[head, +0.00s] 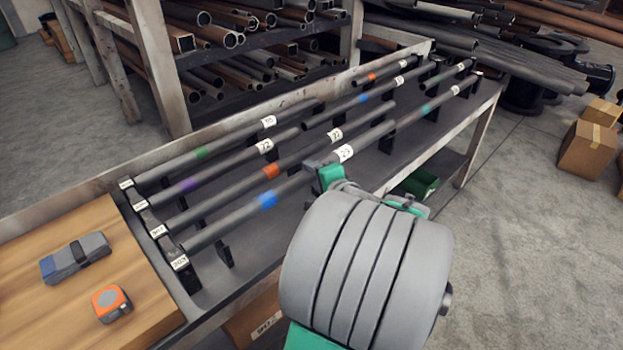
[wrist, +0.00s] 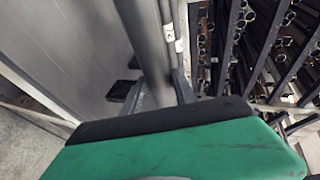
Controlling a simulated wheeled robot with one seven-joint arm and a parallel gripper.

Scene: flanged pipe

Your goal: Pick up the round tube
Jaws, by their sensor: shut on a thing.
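My gripper (head: 322,170) is at the near edge of the workbench, shut on the nearest dark grey tube (head: 225,223). This tube has a blue band, and a white tag reading about 23 shows just beyond the gripper. The tube lies along the rack, level with its neighbours; I cannot tell whether it is clear of the supports. In the wrist view, a grey tube (wrist: 145,38) runs up from behind the green gripper body (wrist: 185,150).
Tubes with orange (head: 270,171), purple (head: 189,185) and green bands lie parallel behind. Black numbered supports (head: 180,265) stand at their left ends. A wooden board (head: 60,285) holds a tape measure (head: 111,303) and a grey-blue tool (head: 75,257). A pipe shelf (head: 180,62) stands behind; cardboard boxes (head: 588,148) are right.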

